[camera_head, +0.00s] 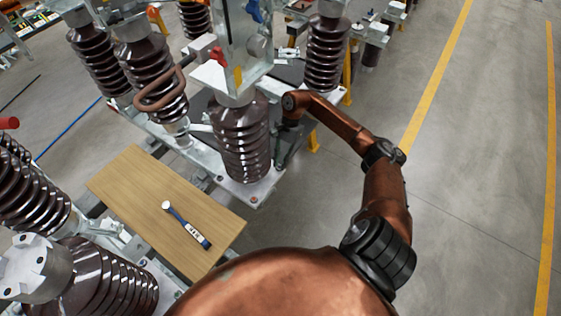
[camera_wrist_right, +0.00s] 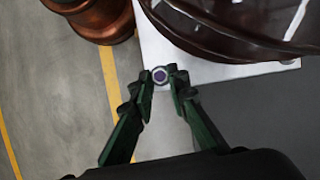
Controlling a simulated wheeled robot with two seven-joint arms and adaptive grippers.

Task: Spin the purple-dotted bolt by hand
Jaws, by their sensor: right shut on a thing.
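The purple-dotted bolt (camera_wrist_right: 160,75) shows in the right wrist view as a small round head with a purple centre, near the edge of a pale metal plate (camera_wrist_right: 150,38). My right gripper (camera_wrist_right: 160,80) has its two dark green fingers closed on the sides of the bolt head, one on each side. In the head view my right arm reaches in from the lower right, and its gripper (camera_head: 281,150) is down beside a brown ribbed insulator (camera_head: 241,140). The bolt cannot be made out in the head view. My left gripper does not show.
A wooden board (camera_head: 135,190) with a blue-handled tool (camera_head: 186,224) on it lies left of my arm. Several brown insulators stand on the metal frame. A curved brown bar (camera_head: 160,103) juts out at the upper left. The grey floor on the right is clear.

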